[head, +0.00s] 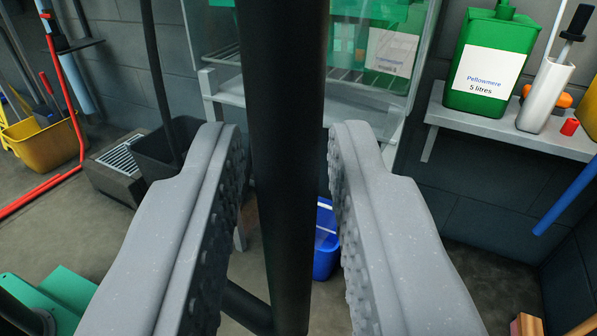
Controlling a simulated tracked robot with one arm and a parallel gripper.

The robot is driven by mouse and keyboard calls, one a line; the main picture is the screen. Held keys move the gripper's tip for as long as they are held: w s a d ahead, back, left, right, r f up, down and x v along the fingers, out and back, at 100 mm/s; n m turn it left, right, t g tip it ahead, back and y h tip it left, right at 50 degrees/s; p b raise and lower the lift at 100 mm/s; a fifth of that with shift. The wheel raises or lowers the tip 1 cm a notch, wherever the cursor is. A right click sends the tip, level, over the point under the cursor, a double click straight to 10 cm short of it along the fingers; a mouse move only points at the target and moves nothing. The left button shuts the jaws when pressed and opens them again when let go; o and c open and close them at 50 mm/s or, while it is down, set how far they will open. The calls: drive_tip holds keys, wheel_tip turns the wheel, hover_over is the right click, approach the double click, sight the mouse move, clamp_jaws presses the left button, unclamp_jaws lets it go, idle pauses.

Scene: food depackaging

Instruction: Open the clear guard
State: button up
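The clear guard (212,38) is a see-through panel at the top middle of the head view. It stands in front of a pale rack holding green containers, and its upper edge is out of frame. My gripper (285,135) is in the foreground with its two grey, studded fingers apart. A thick dark post (285,190) runs from top to bottom between the fingers in the picture and hides the middle of the guard. I cannot tell whether the post touches the fingers. The fingers appear nearer to me than the guard. No handle on the guard is clearly visible.
A shelf (510,130) at right holds a green "Pellowmere" jug (490,60) and a white dispenser (546,95). A blue bucket (326,245) is low behind the post. A dark bin (170,150) and yellow bucket (45,145) stand at left. Some floor shows between them.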

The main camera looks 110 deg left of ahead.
sight(275, 70)
drive_tip(key=shift+d, duration=0.15)
idle(0.4)
drive_tip(key=shift+r, duration=1.8)
drive_tip(key=s+d+r+p, duration=0.1)
drive_tip(key=s+p, duration=0.5)
drive_tip(key=s, duration=0.9)
drive_tip(key=shift+s+d+r, duration=0.15)
drive_tip(key=shift+s+d, duration=0.2)
drive_tip(key=shift+d, duration=0.3)
